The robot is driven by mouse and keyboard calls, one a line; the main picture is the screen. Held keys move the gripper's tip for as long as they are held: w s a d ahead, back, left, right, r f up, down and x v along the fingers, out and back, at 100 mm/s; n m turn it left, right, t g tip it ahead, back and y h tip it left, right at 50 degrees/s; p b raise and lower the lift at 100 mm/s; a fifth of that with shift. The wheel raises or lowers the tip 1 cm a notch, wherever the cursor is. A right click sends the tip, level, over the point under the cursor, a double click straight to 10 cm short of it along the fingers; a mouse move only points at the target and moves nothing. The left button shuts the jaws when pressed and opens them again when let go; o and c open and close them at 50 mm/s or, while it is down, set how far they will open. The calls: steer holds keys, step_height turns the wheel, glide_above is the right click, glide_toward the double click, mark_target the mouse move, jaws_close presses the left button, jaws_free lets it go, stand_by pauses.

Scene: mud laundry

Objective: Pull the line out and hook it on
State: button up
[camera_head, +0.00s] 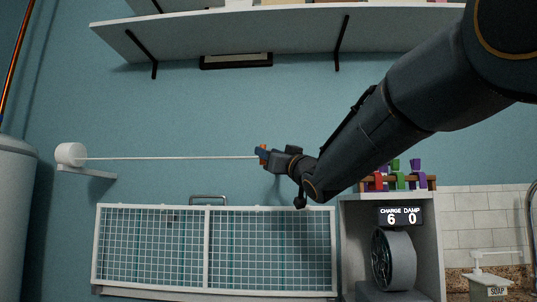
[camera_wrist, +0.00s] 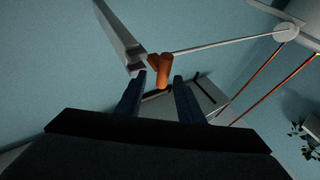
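A white reel (camera_head: 70,153) sits on a small wall ledge at the left of the head view. It also shows at the upper right of the wrist view (camera_wrist: 286,32). A thin white line (camera_head: 170,158) runs straight and nearly level from the reel to my gripper (camera_head: 266,158). At the line's end is an orange pull (camera_wrist: 159,70), which lies between my two fingers in the wrist view.
A white wire drying rack (camera_head: 207,248) hangs below the line. Right of it stands a cabinet with a round drum and a display (camera_head: 400,216); colored pegs sit on top. A long shelf (camera_head: 240,35) with brackets is above. The wall around the line is clear.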

steer(key=v, duration=0.7)
steer(key=shift+b, duration=0.45)
steer(key=shift+s+f, duration=0.1)
steer(key=w+d+f+m+g+h+p, duration=0.1)
steer(key=d+f+m+g+h+p, duration=0.2)
steer(key=f, duration=0.7)
steer(key=w+d+f+m+g+h, duration=0.1)
steer(key=d+f+h, duration=0.25)
steer(key=f, duration=0.55)
steer(key=s+d+f+m+g+h+p, duration=0.1)
steer(key=s+d+f+g+h, duration=0.2)
steer(key=f, duration=0.5)
steer(key=s+d+f+g+p, duration=0.1)
steer(key=s+f+g+p, duration=0.1)
steer(key=s+f, duration=0.35)
steer(key=s+f+g+p, duration=0.1)
steer(key=s+f+g, duration=0.2)
steer(key=s+f, duration=0.3)
steer(key=s+f+g+p, duration=0.1)
steer(key=s+f+g, duration=0.3)
steer(key=s, duration=0.8)
steer(key=s+f+g+p, duration=0.1)
steer(key=s+f+g, duration=0.3)
steer(key=s+f, duration=0.4)
steer(key=shift+s+d, duration=0.3)
steer(key=shift+s, duration=0.2)
